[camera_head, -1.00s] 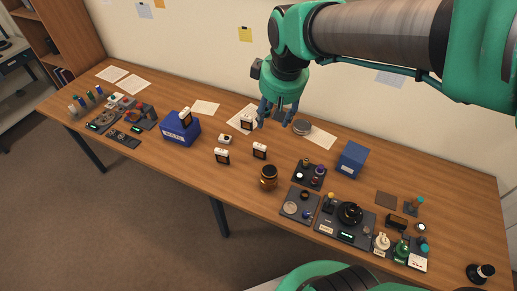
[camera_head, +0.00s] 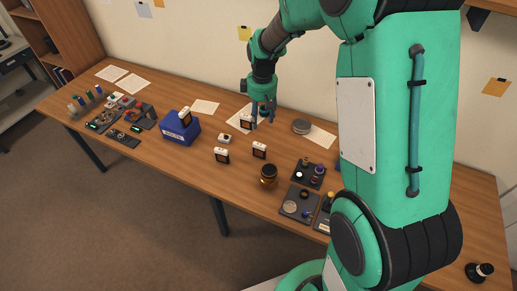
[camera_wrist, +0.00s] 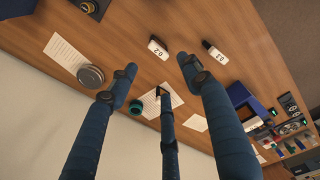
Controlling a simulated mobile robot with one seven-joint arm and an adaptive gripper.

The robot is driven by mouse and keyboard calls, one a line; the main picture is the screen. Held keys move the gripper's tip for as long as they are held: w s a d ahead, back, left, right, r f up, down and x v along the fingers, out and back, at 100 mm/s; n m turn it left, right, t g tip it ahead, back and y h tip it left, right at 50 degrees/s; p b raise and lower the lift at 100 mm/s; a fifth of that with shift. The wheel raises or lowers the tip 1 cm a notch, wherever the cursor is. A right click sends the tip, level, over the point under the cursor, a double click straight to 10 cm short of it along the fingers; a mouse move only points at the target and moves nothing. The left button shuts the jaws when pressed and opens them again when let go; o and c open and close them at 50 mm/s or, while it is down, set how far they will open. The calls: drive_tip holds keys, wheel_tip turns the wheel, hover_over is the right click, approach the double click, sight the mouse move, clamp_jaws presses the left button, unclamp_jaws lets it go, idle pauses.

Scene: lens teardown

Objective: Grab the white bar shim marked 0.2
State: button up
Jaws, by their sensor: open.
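The white bar shim marked 0.2 (camera_wrist: 158,48) lies on the wooden table, with its label readable in the wrist view. In the head view it appears to be the white-topped block (camera_head: 259,150) at mid-table. My gripper (camera_wrist: 157,76) is open and empty, its fingers spread above the table. In the head view my gripper (camera_head: 262,122) hangs near the back edge, behind the 0.2 shim and apart from it. A similar shim marked 0.3 (camera_wrist: 214,52) lies beside it; in the head view it appears to be the left block (camera_head: 222,156).
A blue bin (camera_head: 181,131) is to the left, and a round grey tin (camera_head: 301,127) to the right. A dark jar (camera_head: 268,177) stands in front. My arm covers the table's right side.

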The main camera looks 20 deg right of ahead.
drive_tip(key=n, duration=0.1)
approach(260, 147)
drive_tip(key=w+r, duration=0.1)
drive_tip(key=w, duration=0.2)
drive_tip(key=shift+s+d+r+g, duration=0.2)
drive_tip(key=shift+d+g, duration=0.2)
drive_tip(key=shift+d, duration=0.05)
drive_tip(key=shift+f, duration=0.1)
drive_tip(key=shift+f+b, duration=0.55)
drive_tip(key=shift+f, duration=3.65)
drive_tip(key=shift+a+f+b, duration=0.1)
drive_tip(key=shift+f+b, duration=0.5)
drive_tip(key=shift+f, duration=2.05)
drive_tip(key=shift+c, duration=0.5)
clamp_jaws()
